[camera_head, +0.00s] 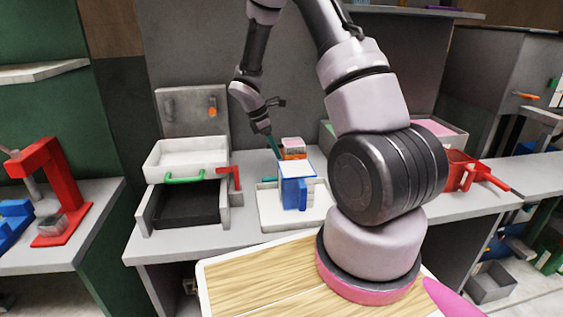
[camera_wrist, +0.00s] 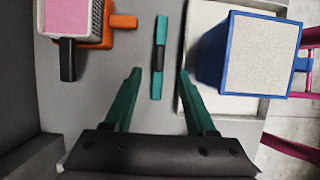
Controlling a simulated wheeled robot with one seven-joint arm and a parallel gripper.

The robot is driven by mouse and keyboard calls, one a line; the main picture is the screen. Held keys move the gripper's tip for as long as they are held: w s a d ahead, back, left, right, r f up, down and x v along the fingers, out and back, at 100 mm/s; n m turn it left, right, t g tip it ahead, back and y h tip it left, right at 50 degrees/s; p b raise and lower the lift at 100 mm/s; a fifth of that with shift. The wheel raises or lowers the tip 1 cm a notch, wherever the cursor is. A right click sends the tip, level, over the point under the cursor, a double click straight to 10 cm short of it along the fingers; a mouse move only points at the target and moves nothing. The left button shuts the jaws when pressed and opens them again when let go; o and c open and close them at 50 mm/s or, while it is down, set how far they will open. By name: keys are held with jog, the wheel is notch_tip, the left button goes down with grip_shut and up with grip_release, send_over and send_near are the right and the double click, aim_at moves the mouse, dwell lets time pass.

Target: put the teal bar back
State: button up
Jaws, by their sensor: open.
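The teal bar (camera_wrist: 160,30) has a dark middle section. It lies on the grey counter in the wrist view, with its length running away from my gripper. My gripper (camera_wrist: 160,74) is open, with one teal finger on each side of the bar's near half and a gap on both sides. Nothing is held. In the head view my gripper (camera_head: 272,142) points down at the counter behind the blue box, and I cannot tell the bar from the teal finger there.
A blue box (camera_head: 293,193) with pale foam stands in a white tray (camera_head: 268,211). An orange holder (camera_wrist: 123,21) with pink foam (camera_wrist: 68,20) is left of the bar. A white drawer-like tray (camera_head: 188,158) with a green handle is further left. A red pan-like container (camera_head: 459,175) stands right.

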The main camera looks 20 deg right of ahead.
jog(key=s+a+r+m+t+y, duration=0.15)
jog(key=s+r+m, duration=0.35)
jog(key=r, duration=0.7)
jog(key=s+a+r+m+t+y, duration=0.15)
jog(key=s+r+m, duration=0.35)
jog(key=r, duration=0.6)
jog(key=s+a+r+m+t+y, duration=0.1)
jog(key=s+r+m+t, duration=0.1)
jog(key=s+r+m, duration=0.3)
jog(key=s+a+r+m+t+y, duration=0.1)
jog(key=s+r+m+t+y, duration=0.1)
jog(key=s, duration=0.8)
notch_tip(320, 180, up, 3)
jog(key=m+t, duration=0.1)
jog(key=m, duration=0.1)
jog(key=shift+s+a+m+y, duration=0.2)
jog(key=shift+m+y, duration=0.1)
jog(key=shift+m, duration=0.1)
jog(key=shift+r, duration=0.1)
